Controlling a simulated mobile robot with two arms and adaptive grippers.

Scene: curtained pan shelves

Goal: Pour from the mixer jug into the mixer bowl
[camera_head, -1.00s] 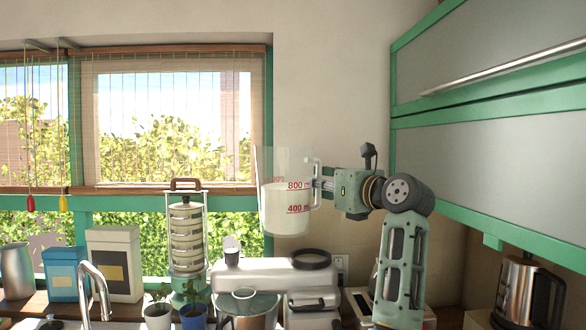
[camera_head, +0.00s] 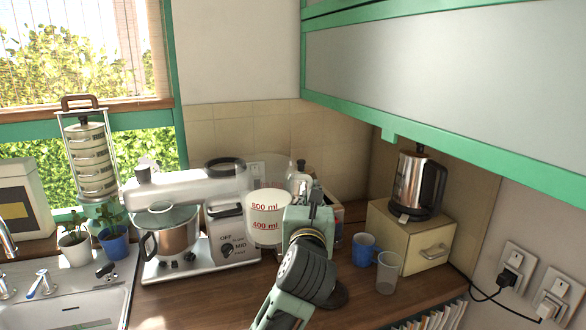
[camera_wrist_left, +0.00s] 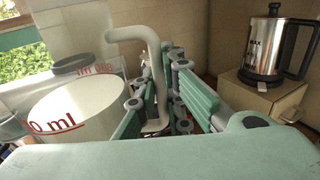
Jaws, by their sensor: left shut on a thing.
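The clear mixer jug (camera_head: 266,228) has red marks and holds white liquid. It looks upright, in front of the mixer's right end and to the right of the metal mixer bowl (camera_head: 180,240). The bowl sits under the silver mixer's (camera_head: 192,186) head, with a clear rim piece around its top. My left gripper (camera_head: 303,208) is shut on the jug's handle. The left wrist view shows the pale handle (camera_wrist_left: 155,65) between the fingers (camera_wrist_left: 160,108) and the jug (camera_wrist_left: 78,112) at left. My right gripper is not in view.
A kettle (camera_head: 421,182) stands on a wooden box (camera_head: 420,251) at right. A blue mug (camera_head: 364,249) and a clear cup (camera_head: 387,273) stand before it. Potted plants (camera_head: 113,243) and a sink (camera_head: 75,308) are at left. A green-framed cupboard (camera_head: 455,85) overhangs the right side.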

